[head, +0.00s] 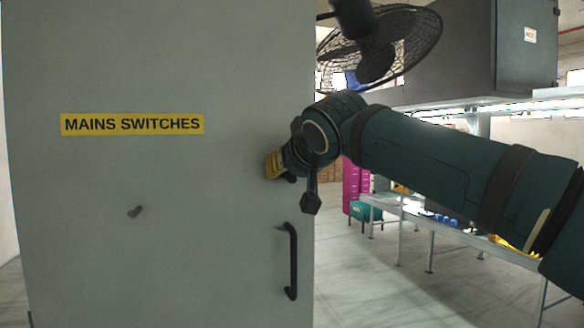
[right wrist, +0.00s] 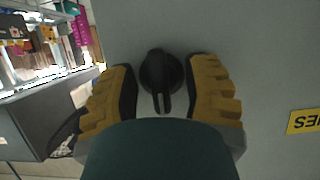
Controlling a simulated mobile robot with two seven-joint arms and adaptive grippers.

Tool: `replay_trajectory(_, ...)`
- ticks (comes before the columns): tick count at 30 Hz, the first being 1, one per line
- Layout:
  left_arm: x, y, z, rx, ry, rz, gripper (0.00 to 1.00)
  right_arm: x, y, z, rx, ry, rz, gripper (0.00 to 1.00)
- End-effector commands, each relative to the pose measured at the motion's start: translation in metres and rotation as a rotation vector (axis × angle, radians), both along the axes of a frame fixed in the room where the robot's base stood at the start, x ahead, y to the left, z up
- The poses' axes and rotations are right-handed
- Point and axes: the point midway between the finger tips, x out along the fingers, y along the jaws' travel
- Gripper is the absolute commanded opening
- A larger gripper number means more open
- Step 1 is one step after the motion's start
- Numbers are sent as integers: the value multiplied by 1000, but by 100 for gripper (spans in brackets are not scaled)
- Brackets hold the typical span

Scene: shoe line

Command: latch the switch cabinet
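The grey switch cabinet (head: 150,60) fills the left half of the head view, with a yellow "MAINS SWITCHES" label (head: 132,124) on its front. A black bar handle (head: 291,261) stands upright near the front's right edge. My right gripper (head: 274,165) is at the front above this handle and hides what is behind it. In the right wrist view its two yellow fingers are apart, one on each side of a black turn latch (right wrist: 157,72); gaps show between latch and fingers. I cannot tell whether the door is fully shut. My left gripper is out of view.
A long metal bench (head: 470,240) and magenta boxes (head: 352,185) are to the right. Floor beside the cabinet is clear.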

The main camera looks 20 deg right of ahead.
Motion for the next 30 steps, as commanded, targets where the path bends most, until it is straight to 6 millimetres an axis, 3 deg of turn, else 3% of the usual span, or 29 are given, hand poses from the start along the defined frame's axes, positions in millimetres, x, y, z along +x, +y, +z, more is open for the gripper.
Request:
replay_trajectory(11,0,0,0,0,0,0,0,-6,0,3,1,-1,1,46)
replay_trajectory(24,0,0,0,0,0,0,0,-80,-2,34,1,-1,0,46)
replay_trajectory(30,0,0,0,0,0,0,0,-103,-2,43,0,0,1,46)
